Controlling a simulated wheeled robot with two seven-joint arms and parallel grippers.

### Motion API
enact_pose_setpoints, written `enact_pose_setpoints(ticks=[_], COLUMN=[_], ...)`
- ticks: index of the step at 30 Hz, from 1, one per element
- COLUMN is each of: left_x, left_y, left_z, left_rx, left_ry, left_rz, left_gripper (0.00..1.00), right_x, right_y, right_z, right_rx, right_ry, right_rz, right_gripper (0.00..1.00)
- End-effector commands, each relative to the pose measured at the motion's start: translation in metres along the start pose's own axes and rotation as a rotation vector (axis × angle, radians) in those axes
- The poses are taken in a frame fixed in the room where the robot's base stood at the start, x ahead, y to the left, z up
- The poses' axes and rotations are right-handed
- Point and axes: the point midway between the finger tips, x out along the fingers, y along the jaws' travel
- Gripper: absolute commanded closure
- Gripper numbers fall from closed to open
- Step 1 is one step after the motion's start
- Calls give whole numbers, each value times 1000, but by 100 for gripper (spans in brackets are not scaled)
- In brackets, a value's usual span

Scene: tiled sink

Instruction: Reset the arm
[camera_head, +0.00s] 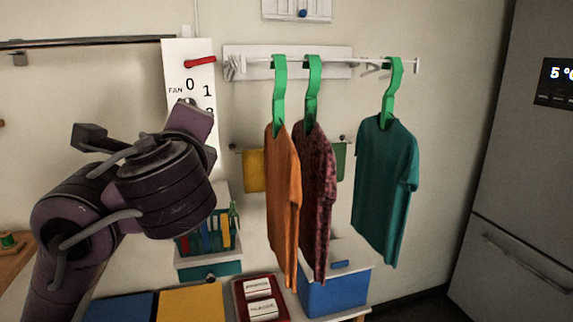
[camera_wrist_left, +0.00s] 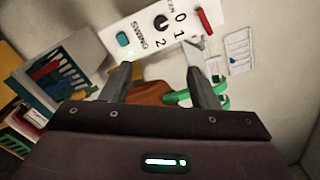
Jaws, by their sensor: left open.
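My left arm (camera_head: 160,185) comes in from the left in the head view, in front of the lower part of a white fan panel (camera_head: 180,58). Its fingers are hidden there behind the wrist. In the left wrist view my left gripper (camera_wrist_left: 160,60) is open, with nothing seen between its fingertips. Beyond the fingers is the same panel (camera_wrist_left: 145,30), with a dark knob (camera_wrist_left: 161,23), a teal button (camera_wrist_left: 124,39) and a red lever (camera_wrist_left: 204,20). The red lever also shows in the head view (camera_head: 200,61). My right gripper is not in view.
Orange (camera_head: 283,190), dark red patterned (camera_head: 318,190) and teal (camera_head: 386,185) shirts hang on green hangers from a wall rack (camera_head: 345,62), right of my arm. Below are a blue bin (camera_head: 335,292) and a red box (camera_head: 260,298). A grey fridge (camera_head: 530,190) stands at right.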

Motion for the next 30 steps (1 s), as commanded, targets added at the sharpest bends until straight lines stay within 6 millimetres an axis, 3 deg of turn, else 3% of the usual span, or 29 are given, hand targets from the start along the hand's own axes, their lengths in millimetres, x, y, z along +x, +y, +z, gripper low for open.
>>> enact_pose_setpoints(ticks=[11,17,23,30], left_x=[8,10,1,-39], left_y=[50,96,170,289], left_z=[-36,-63,-102,-145], left_rx=[-140,-274,-493,-864], left_ry=[100,168,235,213], left_rz=[109,219,415,770], left_gripper=[45,45,45,45], right_x=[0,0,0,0], right_y=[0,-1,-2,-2], right_z=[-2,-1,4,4], right_rx=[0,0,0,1], right_ry=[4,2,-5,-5], right_rz=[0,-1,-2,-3], right_gripper=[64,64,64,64])
